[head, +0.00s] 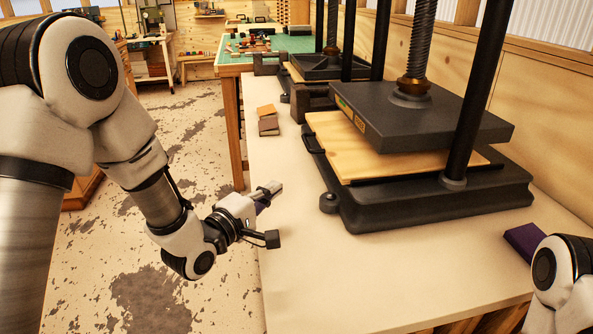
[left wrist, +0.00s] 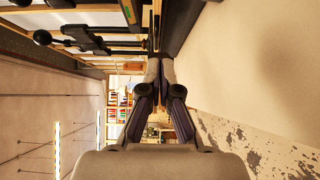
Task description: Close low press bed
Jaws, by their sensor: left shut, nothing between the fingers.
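The nearer press (head: 430,115) stands on the bench at the right, with a dark platen on a screw between two black posts. Its pale wooden bed (head: 335,145) lies low under the platen and sticks out on the left side. A dark handle (head: 312,142) shows at the bed's left edge. My left gripper (head: 276,188) is shut and empty, above the bench's left edge, left of the press base and apart from it. In the left wrist view its fingertips (left wrist: 160,70) meet with nothing between them. My right gripper is out of view.
The pale bench top (head: 300,270) is clear in front of the press. Small brown blocks (head: 267,120) lie near its left edge. A dark purple item (head: 525,240) lies at the right. A second press (head: 325,65) stands behind.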

